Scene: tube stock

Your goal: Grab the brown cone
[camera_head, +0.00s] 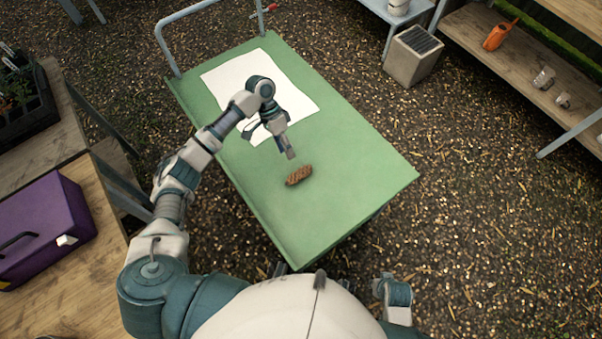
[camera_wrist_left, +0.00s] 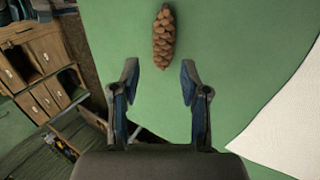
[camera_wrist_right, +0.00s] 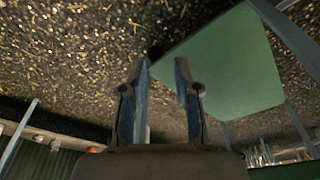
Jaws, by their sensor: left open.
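The brown cone (camera_head: 299,175) lies on its side on the green cart top (camera_head: 350,160). My left gripper (camera_head: 272,146) is open and empty above the cart, just beyond the cone in the head view. In the left wrist view the cone (camera_wrist_left: 163,38) lies ahead of the open fingers (camera_wrist_left: 160,72), lined up with the gap between them and apart from both tips. My right gripper (camera_wrist_right: 162,68) is open and empty in the right wrist view, with a corner of the green cart top (camera_wrist_right: 225,65) ahead to the right.
A white sheet (camera_head: 301,99) lies on the far part of the cart top, which is otherwise clear near the cone. A rail (camera_head: 168,45) stands at the cart's far end. A purple case (camera_head: 40,225) sits on a wooden bench at left. Shelves stand at right.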

